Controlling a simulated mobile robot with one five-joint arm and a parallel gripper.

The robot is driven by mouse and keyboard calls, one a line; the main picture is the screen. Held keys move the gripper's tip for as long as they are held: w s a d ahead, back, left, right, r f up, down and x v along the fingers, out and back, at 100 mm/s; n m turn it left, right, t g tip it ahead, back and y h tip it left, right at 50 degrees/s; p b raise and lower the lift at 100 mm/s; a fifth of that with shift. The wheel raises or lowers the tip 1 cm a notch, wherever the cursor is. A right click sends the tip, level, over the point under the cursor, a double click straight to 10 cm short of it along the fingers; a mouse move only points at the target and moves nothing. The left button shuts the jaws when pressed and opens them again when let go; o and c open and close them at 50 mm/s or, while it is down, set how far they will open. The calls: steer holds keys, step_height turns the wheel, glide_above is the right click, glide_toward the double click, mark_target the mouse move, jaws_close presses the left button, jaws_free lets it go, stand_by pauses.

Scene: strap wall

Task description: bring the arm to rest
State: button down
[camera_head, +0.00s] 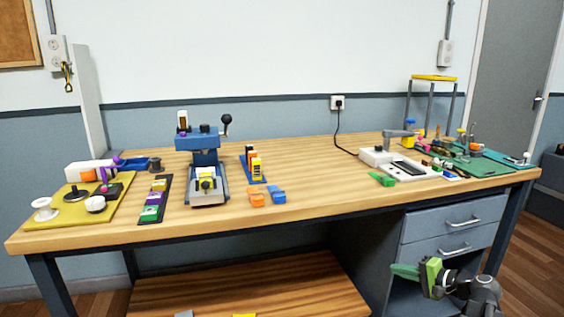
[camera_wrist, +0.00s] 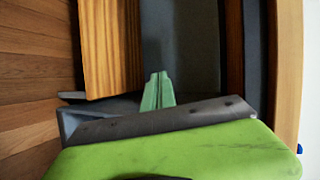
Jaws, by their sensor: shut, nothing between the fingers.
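My gripper (camera_head: 396,269) is at the lower right of the head view, in front of the grey drawer unit and below the table top. Its green fingers point left and are shut with nothing between them. In the wrist view the closed green fingers (camera_wrist: 158,78) show at the middle, beyond the bright green gripper body. My arm is folded low at the right and appears apart from the table in the head view.
The wooden workbench (camera_head: 330,195) holds a blue press (camera_head: 205,165), a yellow board (camera_head: 75,218), a white device (camera_head: 400,165) and a green mat (camera_head: 480,165). The drawer unit (camera_head: 450,235) is close behind my gripper. A lower shelf (camera_head: 260,285) lies to the left.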

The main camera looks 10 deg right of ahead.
steer(key=w+a+f+n+g+y, duration=0.1)
steer(key=w+a+f+n+g, duration=0.1)
steer(key=a, duration=0.7)
steer(key=w+a+f+n+g, duration=0.2)
steer(key=a+f+n+g, duration=0.1)
steer(key=a, duration=0.7)
steer(key=w+a+f+n+g+y, duration=0.1)
steer(key=a+f+n+g, duration=0.1)
steer(key=a, duration=0.7)
steer(key=s+a+f+n+g+h, duration=0.55)
steer(key=a+f, duration=0.25)
steer(key=a, duration=0.4)
steer(key=s+d+h, duration=0.3)
steer(key=d, duration=0.4)
step_height(320, 180, up, 37)
steer(key=p, duration=3.7)
steer(key=shift+w+a+p, duration=0.2)
steer(key=shift+a+p, duration=0.15)
